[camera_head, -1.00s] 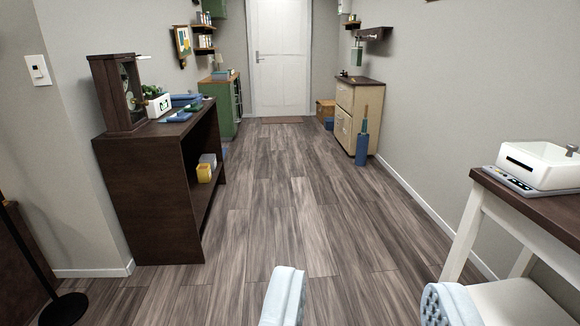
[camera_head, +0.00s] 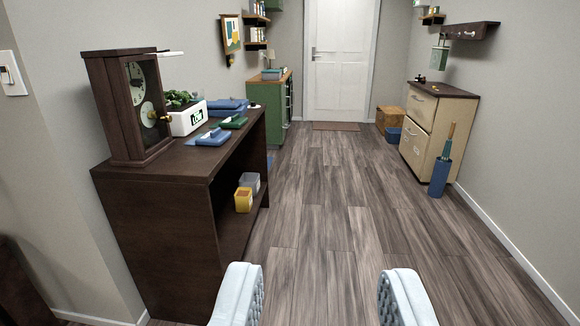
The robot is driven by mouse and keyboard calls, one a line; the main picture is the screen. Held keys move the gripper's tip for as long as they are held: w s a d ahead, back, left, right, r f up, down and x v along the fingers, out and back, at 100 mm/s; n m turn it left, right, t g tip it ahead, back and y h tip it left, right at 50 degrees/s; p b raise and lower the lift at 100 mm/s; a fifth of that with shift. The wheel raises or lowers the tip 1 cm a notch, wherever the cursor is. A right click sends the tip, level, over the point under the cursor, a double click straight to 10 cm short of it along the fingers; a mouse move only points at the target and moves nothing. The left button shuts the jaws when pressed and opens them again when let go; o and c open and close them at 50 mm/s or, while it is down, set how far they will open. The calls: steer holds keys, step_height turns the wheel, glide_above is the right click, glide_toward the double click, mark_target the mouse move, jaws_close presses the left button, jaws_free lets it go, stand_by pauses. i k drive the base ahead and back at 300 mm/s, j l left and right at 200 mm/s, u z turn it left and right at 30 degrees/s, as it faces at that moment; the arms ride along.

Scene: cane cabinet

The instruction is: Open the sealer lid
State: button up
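My gripper (camera_head: 320,298) shows at the bottom of the view as two pale blue fingers. They are wide apart with only floor between them, so it is open and empty. No appliance that I can clearly tell is a sealer with a lid is in view now. A small white box (camera_head: 187,121) with a dark display stands on the dark cabinet at left, but I cannot tell that it is a sealer.
A dark wooden cabinet (camera_head: 150,229) at left carries a wooden clock (camera_head: 128,108) and blue items (camera_head: 228,106). A yellow container (camera_head: 243,199) sits on its lower shelf. A cream drawer cabinet (camera_head: 431,131) and blue holder (camera_head: 440,178) stand right. The middle floor (camera_head: 325,205) is clear.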

mark_target(210, 104)
steer(key=i, duration=1.7)
steer(key=i+z, duration=0.1)
steer(key=i, duration=0.5)
steer(key=i+j+z, duration=0.1)
steer(key=i, duration=0.5)
steer(key=i+j, duration=0.15)
steer(key=i, duration=0.45)
steer(key=i+z, duration=0.05)
